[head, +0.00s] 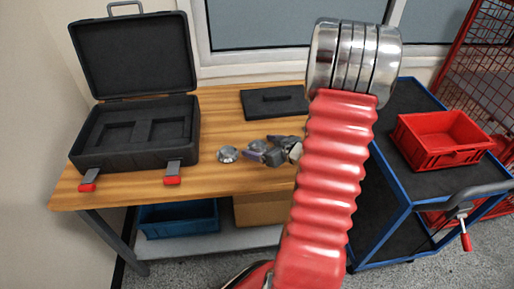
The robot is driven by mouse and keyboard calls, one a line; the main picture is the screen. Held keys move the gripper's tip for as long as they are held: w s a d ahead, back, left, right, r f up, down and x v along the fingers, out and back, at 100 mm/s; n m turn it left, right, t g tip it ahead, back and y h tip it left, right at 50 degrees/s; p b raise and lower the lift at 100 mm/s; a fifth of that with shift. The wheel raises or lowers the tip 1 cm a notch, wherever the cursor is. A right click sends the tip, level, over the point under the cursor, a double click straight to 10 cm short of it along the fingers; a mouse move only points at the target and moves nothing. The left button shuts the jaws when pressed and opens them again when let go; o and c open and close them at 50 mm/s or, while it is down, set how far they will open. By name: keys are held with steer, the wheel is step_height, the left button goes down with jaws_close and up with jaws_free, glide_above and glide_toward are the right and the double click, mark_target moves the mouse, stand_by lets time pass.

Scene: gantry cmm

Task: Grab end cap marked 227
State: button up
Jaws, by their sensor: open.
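A round silver end cap (228,154) lies on the wooden table, just left of my gripper. My gripper (260,152) is low over the table, pointing left, with its jaws open. A second small silver round piece (258,146) shows at the fingers, partly covered by them; I cannot tell whether they touch it. No number is readable on either piece, so I cannot tell which is marked 227. My red ribbed arm hides the table's right part.
An open black case (135,150) with empty foam recesses stands on the left of the wooden table (222,178). A dark flat plate (272,101) lies at the back. A blue-framed cart (408,95) with a red crate (440,165) stands right. A blue bin (178,222) is below.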

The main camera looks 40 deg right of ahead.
mark_target(261, 146)
steer(key=c, duration=1.3)
steer(key=shift+r, duration=0.2)
steer(key=shift+r, duration=4.85)
